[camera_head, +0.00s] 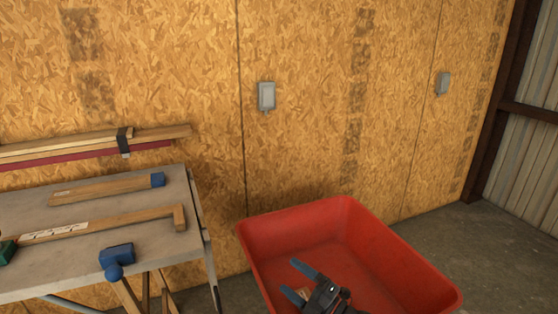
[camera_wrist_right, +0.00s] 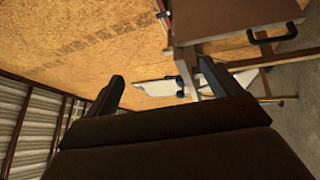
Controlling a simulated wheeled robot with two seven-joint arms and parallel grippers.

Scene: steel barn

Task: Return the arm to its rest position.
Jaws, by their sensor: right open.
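My right gripper (camera_head: 297,281) is at the bottom of the head view, in front of the red wheelbarrow tub (camera_head: 345,214). Its two fingers are spread apart, with nothing seen between them. In the right wrist view the dark fingers (camera_wrist_right: 160,80) stand wide apart, with the board wall and workbench parts beyond. Whether the gripper is inside the tub or above it I cannot tell. My left gripper is not in view.
A grey workbench (camera_head: 95,248) at the left carries wooden pieces and a blue-ended clamp (camera_head: 117,258). Chipboard wall (camera_head: 190,70) with two grey boxes stands behind. Bare concrete floor (camera_head: 440,225) lies right of the tub.

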